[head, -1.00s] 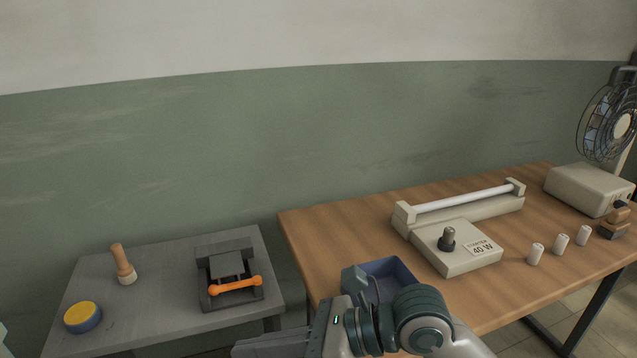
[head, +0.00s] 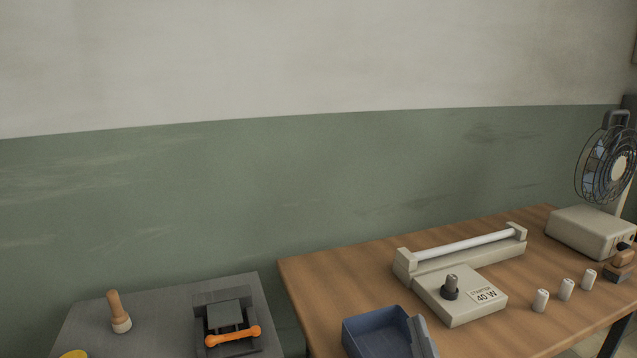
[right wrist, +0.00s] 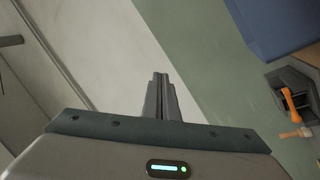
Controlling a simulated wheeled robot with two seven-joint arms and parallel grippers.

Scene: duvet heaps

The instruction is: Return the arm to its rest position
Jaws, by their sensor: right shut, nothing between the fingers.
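My right gripper shows in the right wrist view (right wrist: 161,82), with its two grey fingers together and nothing between them. In the head view only a grey piece, which looks like part of this right gripper or arm (head: 422,338), shows at the bottom edge, beside the right side of the blue tray (head: 372,330). The rest of the arm is below the picture. My left gripper is not in view.
The wooden table holds a lamp fixture (head: 460,244), a starter box (head: 470,308), several white cylinders (head: 541,300) and a fan (head: 606,165). The grey table (head: 160,312) holds a wooden-handled tool (head: 118,312) and an orange-handled device (head: 233,336).

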